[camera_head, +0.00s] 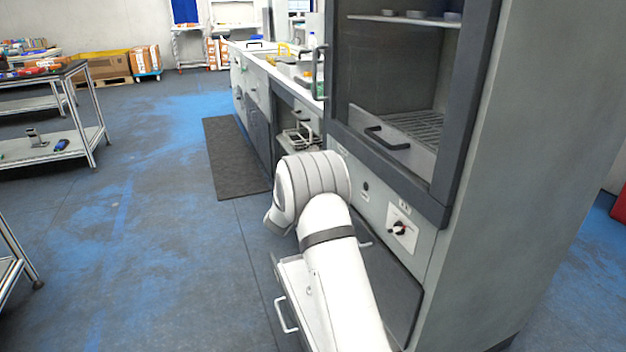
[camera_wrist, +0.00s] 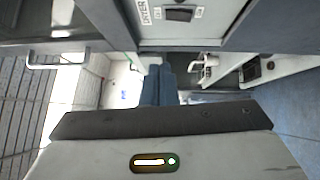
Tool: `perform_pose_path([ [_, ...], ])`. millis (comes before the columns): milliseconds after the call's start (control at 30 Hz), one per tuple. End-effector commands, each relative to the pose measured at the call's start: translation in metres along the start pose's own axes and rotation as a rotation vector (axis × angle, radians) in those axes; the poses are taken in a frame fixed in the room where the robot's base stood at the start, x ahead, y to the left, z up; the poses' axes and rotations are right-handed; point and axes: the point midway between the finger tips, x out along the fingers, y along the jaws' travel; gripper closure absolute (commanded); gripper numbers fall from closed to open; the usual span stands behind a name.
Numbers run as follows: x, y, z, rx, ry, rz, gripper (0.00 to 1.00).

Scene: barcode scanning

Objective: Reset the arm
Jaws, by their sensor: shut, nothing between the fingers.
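My white arm (camera_head: 322,200) reaches up from the bottom of the head view, bent at its rounded joint in front of a grey cabinet. My gripper does not show in the head view.
A panel labelled DRYER (camera_wrist: 157,12) shows in the wrist view. A counter (camera_head: 262,60) runs behind. Metal carts (camera_head: 60,150) stand left; floor between is clear.

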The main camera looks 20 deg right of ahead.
Motion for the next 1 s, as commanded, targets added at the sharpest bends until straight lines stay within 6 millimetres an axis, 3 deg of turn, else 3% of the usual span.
perform_pose_path([
  [367,0.0,0.004,0.0,0.007,0.005,-0.003,1.0],
  [467,-0.004,0.024,-0.003,0.059,0.049,-0.028,1.0],
  [567,-0.015,0.062,-0.011,0.174,0.139,-0.096,1.0],
  [667,-0.039,0.106,-0.018,0.318,0.25,-0.214,1.0],
  [800,-0.087,0.159,-0.018,0.5,0.366,-0.426,1.0],
  [1000,-0.173,0.216,0.005,0.688,0.404,-0.771,1.0],
])
